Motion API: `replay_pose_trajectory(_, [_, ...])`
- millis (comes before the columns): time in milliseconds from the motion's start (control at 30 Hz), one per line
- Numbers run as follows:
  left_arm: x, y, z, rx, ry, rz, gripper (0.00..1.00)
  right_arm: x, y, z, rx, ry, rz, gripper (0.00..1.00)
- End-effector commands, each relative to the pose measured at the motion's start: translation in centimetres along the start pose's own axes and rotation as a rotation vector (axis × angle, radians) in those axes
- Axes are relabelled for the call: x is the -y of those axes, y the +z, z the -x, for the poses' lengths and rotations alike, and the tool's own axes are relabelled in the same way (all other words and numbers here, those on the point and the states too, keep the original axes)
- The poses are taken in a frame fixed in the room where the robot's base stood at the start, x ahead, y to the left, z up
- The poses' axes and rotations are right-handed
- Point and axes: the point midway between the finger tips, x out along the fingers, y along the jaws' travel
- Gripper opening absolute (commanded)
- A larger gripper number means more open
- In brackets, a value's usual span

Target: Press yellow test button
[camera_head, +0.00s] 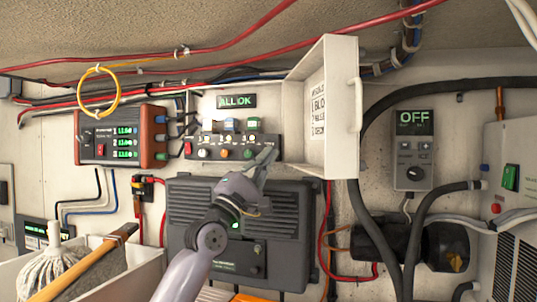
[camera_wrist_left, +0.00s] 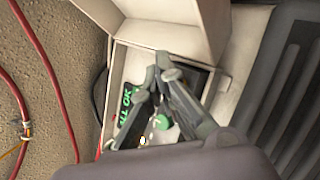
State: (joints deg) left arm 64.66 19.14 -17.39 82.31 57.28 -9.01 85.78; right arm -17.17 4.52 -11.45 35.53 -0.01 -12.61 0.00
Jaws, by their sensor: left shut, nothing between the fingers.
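The panel box (camera_head: 219,146) stands with its door open to the right. Its row of round buttons includes a yellow-orange button (camera_head: 225,154), a paler one (camera_head: 203,153) to its left and a green one (camera_head: 249,154) to its right. My left gripper (camera_head: 268,156) is shut and empty at the right end of this row, close to the green button; I cannot tell whether it touches. My right gripper is not in view.
The open door (camera_head: 328,105) stands right of my gripper. A green ALL OK display (camera_head: 236,101) is above the buttons. A dark ribbed unit (camera_head: 290,220) lies below. A red-ended meter box (camera_head: 122,135) is left, and an OFF control (camera_head: 413,150) is right.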

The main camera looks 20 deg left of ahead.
Motion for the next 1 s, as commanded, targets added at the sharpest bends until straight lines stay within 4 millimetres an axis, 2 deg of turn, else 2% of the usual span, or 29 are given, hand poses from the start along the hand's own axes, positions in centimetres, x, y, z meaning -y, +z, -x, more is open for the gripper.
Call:
replay_pose_trajectory(100, [-0.7,0.7,0.5,0.002,-0.001,0.004,0.0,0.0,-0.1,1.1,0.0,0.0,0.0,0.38])
replay_pose_trajectory(400, [-2.2,2.1,2.6,0.0,0.001,0.003,0.0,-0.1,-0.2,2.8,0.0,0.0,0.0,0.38])
replay_pose_trajectory(600, [-2.5,2.4,3.3,-0.002,0.001,-0.001,0.0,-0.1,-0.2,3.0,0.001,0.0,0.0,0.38])
replay_pose_trajectory(1000, [-2.5,2.4,3.3,-0.001,0.001,-0.001,0.0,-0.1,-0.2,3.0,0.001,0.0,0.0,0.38])
